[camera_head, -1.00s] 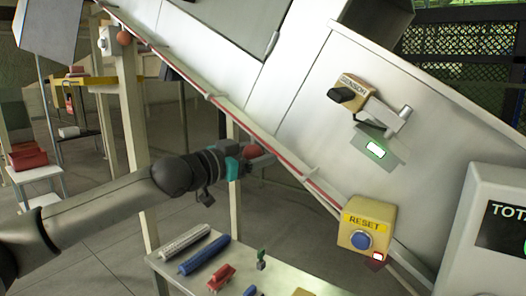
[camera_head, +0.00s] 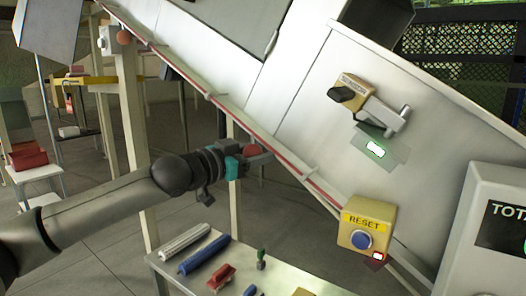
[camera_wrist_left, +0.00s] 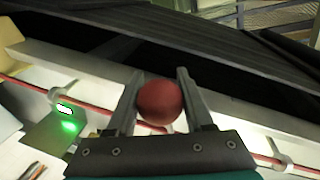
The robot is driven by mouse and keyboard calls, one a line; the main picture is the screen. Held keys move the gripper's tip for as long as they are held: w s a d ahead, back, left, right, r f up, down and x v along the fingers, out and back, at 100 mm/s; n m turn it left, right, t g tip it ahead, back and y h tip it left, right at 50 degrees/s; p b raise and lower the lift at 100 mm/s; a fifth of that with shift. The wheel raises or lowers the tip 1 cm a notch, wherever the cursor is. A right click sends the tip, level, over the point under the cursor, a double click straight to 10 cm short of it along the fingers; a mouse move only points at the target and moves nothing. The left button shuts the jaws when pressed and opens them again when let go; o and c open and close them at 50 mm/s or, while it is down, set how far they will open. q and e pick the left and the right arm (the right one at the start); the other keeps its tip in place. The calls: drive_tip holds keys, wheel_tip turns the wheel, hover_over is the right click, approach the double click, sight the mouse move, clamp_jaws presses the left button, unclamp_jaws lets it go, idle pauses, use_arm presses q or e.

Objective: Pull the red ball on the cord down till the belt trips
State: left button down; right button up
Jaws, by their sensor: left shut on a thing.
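The red ball (camera_head: 253,150) is between the fingers of my left gripper (camera_head: 262,157), beside the red cord (camera_head: 290,170) that runs along the lower edge of the sloping conveyor. In the left wrist view the ball (camera_wrist_left: 159,102) sits between the two fingers, which are shut on it. The red cord (camera_wrist_left: 25,82) passes behind the ball and fingers there. The belt (camera_wrist_left: 190,60) shows as a dark band beyond the ball. How the ball joins the cord is hidden. My right gripper is not in view.
A yellow RESET box (camera_head: 366,226) with a blue button is at the conveyor's lower end. A low table (camera_head: 300,275) with rollers (camera_head: 204,254) stands below.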

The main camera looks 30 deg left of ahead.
use_arm(q)
wheel_tip(320, 180, down, 4)
drive_tip(key=b, duration=0.3)
drive_tip(key=shift+f, duration=0.15)
drive_tip(key=shift+c, duration=1.4)
unclamp_jaws()
